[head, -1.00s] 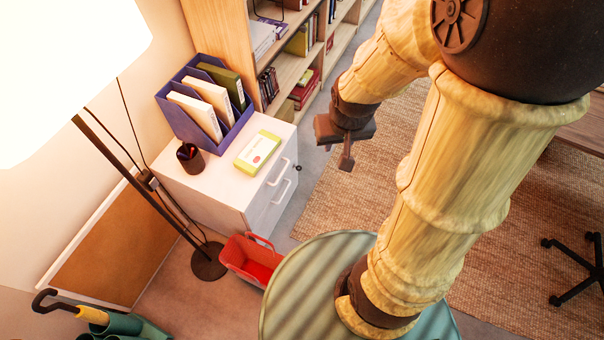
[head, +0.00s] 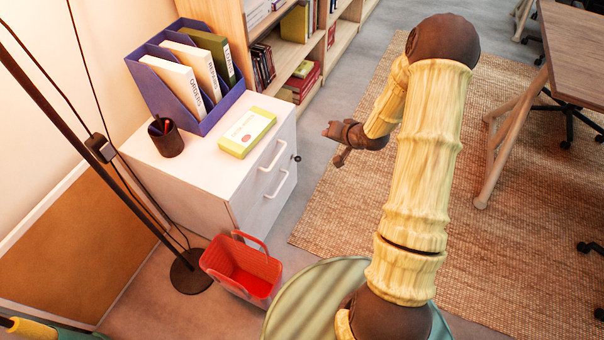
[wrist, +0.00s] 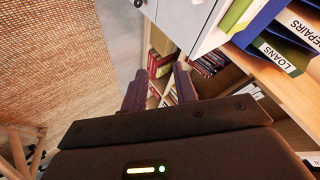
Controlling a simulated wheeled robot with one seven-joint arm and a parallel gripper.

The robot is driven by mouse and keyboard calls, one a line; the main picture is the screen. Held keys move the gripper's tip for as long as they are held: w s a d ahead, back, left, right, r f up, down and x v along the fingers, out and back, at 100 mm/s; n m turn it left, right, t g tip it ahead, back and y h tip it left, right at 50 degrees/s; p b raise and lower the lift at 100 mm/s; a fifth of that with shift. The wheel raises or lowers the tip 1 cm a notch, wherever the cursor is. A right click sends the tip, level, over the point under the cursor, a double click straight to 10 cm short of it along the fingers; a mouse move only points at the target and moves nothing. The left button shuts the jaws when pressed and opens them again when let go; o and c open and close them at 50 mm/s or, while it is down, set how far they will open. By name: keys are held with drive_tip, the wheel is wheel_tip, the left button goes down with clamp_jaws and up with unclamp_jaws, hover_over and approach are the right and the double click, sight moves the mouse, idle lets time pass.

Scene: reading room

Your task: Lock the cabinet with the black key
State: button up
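The white cabinet (head: 205,172) stands left of centre in the head view, its two drawers with pale handles facing right. A small dark piece (head: 297,158) sticks out at the front's far upper edge, beside the upper drawer. It looks like a key or lock, but is too small to tell. The cabinet front (wrist: 185,22) is at the top of the wrist view, with a small dark ring-like piece (wrist: 138,3) at the frame edge. My gripper (head: 335,146) is to the right of the cabinet front, apart from it. Its two fingers (wrist: 160,82) are spread, with nothing between them.
A blue file holder (head: 215,112), a pen cup (head: 166,138) and a green-edged box (head: 246,132) stand on the cabinet. A red basket (head: 240,268) is on the floor before it. A lamp pole (head: 75,125) is at left. A bookshelf (head: 245,30) stands behind; a table (head: 570,50) is right.

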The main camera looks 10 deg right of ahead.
sight(296, 158)
wheel_tip(296, 158, down, 31)
drive_tip(key=d+m+t+y+b, duration=0.2)
drive_tip(key=m+t+y+b, duration=0.4)
drive_tip(key=b, duration=1.3)
drive_tip(key=shift+d+r+m, duration=0.15)
drive_tip(key=shift+d+m, duration=0.05)
drive_tip(key=shift+m, duration=0.4)
drive_tip(key=shift+w+b, duration=0.15)
drive_tip(key=shift+b, duration=0.15)
drive_tip(key=r+b+x, duration=0.1)
drive_tip(key=b+x, duration=0.6)
drive_tip(key=x, duration=1)
drive_tip(key=shift+w+t, duration=0.1)
drive_tip(key=shift+t, duration=0.2)
clamp_jaws()
